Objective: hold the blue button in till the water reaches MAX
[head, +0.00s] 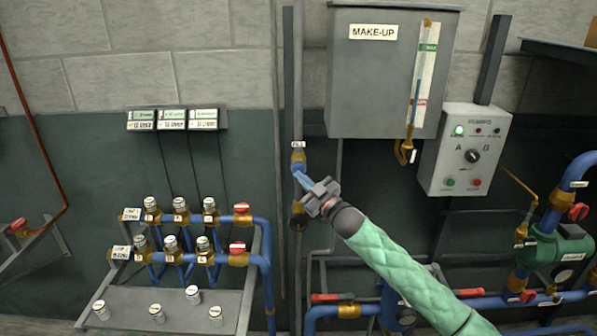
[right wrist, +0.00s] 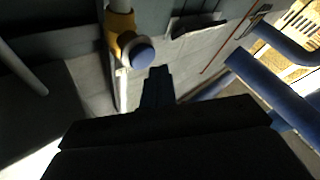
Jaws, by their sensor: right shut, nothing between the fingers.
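The blue button (right wrist: 139,53) is a round cap on a brass fitting (right wrist: 122,30) in the right wrist view. In the head view the brass fitting (head: 298,157) sits on a vertical pipe below the FILL label; I cannot make out the button there. My right gripper (head: 299,174) is shut and empty, its tips just below the fitting. In the right wrist view its tips (right wrist: 159,70) are beside the button, lower right of it; I cannot tell whether they touch.
A grey control box (head: 463,150) with a selector hangs right of the MAKE-UP tank (head: 375,90). A valve rack (head: 185,240) with blue pipes stands at the left. More blue pipes and a green pump (head: 562,247) are at the lower right.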

